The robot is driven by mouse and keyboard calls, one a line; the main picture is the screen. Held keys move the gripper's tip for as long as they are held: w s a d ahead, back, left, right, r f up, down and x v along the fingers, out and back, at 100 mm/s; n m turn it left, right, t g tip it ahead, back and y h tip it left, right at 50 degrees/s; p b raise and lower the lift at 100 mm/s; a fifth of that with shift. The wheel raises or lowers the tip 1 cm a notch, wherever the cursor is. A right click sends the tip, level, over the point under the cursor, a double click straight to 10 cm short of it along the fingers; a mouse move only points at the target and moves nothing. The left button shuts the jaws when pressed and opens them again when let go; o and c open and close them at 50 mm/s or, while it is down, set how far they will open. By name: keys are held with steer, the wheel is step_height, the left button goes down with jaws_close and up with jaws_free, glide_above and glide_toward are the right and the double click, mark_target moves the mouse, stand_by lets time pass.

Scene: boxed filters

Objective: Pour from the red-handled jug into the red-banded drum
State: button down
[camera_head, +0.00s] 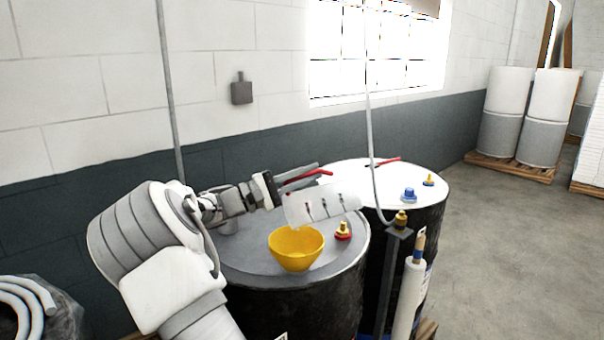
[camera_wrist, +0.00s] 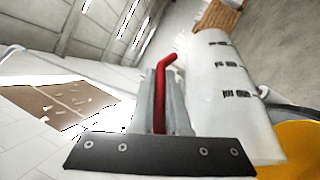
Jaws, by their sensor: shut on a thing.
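The red-handled jug is a white, translucent container (camera_head: 322,206) with dark marks on its side, and it lies tilted nearly on its side above the near drum. Its red handle (camera_head: 308,175) is between the fingers of my gripper (camera_head: 300,178). In the wrist view the fingers close on the red handle (camera_wrist: 163,95), with the jug body (camera_wrist: 225,85) to the right. A yellow funnel or bowl (camera_head: 296,249) stands on the near black drum's grey lid (camera_head: 245,262), below the jug. A red and yellow fitting (camera_head: 343,231) is beside it. I cannot make out a red band on either drum. No liquid stream shows.
A second black drum with a white lid (camera_head: 345,173) stands behind right, with blue (camera_head: 409,194) and yellow fittings and a red bar. A post with a hose (camera_head: 397,240) stands in front. Wrapped white rolls (camera_head: 505,110) stand on pallets far right. Floor on the right is clear.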

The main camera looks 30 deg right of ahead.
mark_target(332, 184)
steer(key=shift+s+d, duration=0.1)
steer(key=shift+d, duration=0.05)
stand_by(0.3)
steer(key=shift+s+d+f+m+y, duration=0.25)
steer(key=shift+s+d+y, duration=0.15)
steer(key=shift+d+y, duration=0.1)
steer(key=shift+s+d+f+m+y, duration=0.15)
steer(key=shift+s+d+m+y, duration=0.15)
steer(key=shift+d+y, duration=0.2)
steer(key=shift+s+t, duration=0.1)
steer(key=shift+t, duration=0.2)
steer(key=shift+d+f, duration=0.1)
steer(key=shift+s+d+f+m+y, duration=0.25)
steer(key=shift+s+d+f+y, duration=0.15)
steer(key=shift+d+y, duration=0.15)
steer(key=shift+s+d+f+m+y, duration=0.25)
steer(key=shift+s+d+y, duration=0.15)
steer(key=shift+y, duration=0.15)
steer(key=shift+s+d+f+m+t+y, duration=0.2)
steer(key=shift+s+d+t+y, duration=0.15)
steer(key=shift+d+y, duration=0.15)
steer(key=shift+s+d+f+m+t+y, duration=0.1)
steer(key=shift+s+d+f+t+y, duration=0.15)
steer(key=shift+d+y, duration=0.2)
